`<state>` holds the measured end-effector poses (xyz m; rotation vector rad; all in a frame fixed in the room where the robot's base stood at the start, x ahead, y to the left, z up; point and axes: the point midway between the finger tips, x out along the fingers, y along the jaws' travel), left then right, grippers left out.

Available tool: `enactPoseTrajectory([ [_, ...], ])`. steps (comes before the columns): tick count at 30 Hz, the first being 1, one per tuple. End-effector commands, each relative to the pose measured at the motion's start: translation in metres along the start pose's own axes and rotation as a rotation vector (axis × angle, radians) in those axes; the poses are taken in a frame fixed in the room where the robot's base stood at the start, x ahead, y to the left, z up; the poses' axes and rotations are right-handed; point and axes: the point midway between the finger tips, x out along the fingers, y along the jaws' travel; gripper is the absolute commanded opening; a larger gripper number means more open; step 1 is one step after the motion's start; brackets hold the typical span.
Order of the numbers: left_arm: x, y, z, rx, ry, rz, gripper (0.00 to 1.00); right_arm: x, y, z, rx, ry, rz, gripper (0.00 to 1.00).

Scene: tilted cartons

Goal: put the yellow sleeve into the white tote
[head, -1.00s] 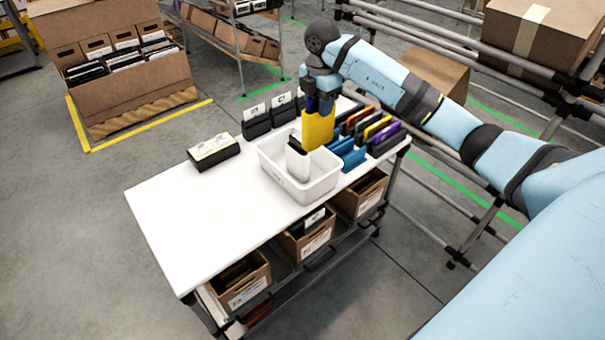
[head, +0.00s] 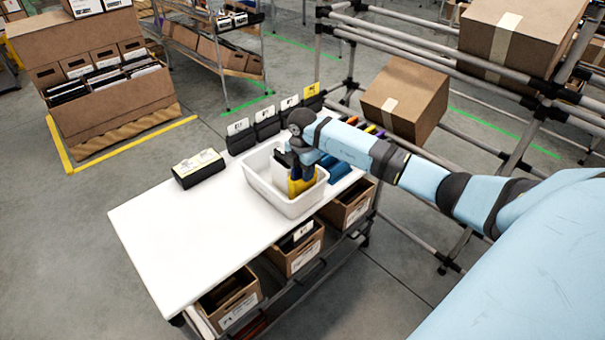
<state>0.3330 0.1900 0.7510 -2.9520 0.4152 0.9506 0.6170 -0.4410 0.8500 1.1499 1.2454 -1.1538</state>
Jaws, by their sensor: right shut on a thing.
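The white tote (head: 293,211) stands on the right part of the white table. The yellow sleeve (head: 298,187) is upright inside the tote's outline, its lower part hidden behind the tote's front wall. My right gripper (head: 304,172) points down and is shut on the yellow sleeve. I cannot tell whether the sleeve touches the tote's floor. A white sleeve (head: 283,158) stands in the tote beside it, to the left, partly hidden by my gripper. My left gripper is not in view.
Black holders with labels (head: 240,137) line the table's back edge. A black box with a pale top (head: 198,168) lies left of the tote. Blue slots (head: 338,170) with coloured sleeves are at the right, partly behind my arm. The table's left part (head: 170,230) is bare.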

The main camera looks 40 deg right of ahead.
Motion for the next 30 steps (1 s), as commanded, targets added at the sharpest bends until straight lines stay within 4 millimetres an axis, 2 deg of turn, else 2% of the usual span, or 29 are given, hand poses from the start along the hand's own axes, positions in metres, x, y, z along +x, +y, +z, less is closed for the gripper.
enactPoseTrajectory([
  [3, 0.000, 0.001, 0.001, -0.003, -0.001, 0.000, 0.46, 0.012, 0.000, -0.001, -0.001, 0.002, 0.001, 0.02],
  [14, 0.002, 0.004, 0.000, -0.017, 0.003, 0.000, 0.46, 0.016, 0.000, 0.000, -0.001, 0.001, 0.001, 0.02],
  [15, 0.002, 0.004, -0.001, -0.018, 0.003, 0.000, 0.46, 0.016, 0.000, 0.000, -0.001, 0.001, 0.000, 0.46],
  [17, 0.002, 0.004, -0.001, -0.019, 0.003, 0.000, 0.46, 0.015, 0.000, 0.000, -0.001, 0.001, 0.000, 0.60],
  [18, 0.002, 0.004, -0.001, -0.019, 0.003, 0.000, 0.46, 0.015, 0.000, 0.000, -0.001, 0.001, 0.000, 0.63],
  [26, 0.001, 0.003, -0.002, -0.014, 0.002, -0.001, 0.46, 0.014, 0.000, 0.000, -0.001, 0.001, 0.001, 0.63],
  [30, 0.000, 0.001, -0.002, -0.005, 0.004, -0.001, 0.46, 0.002, 0.001, 0.000, 0.000, 0.000, 0.003, 0.63],
])
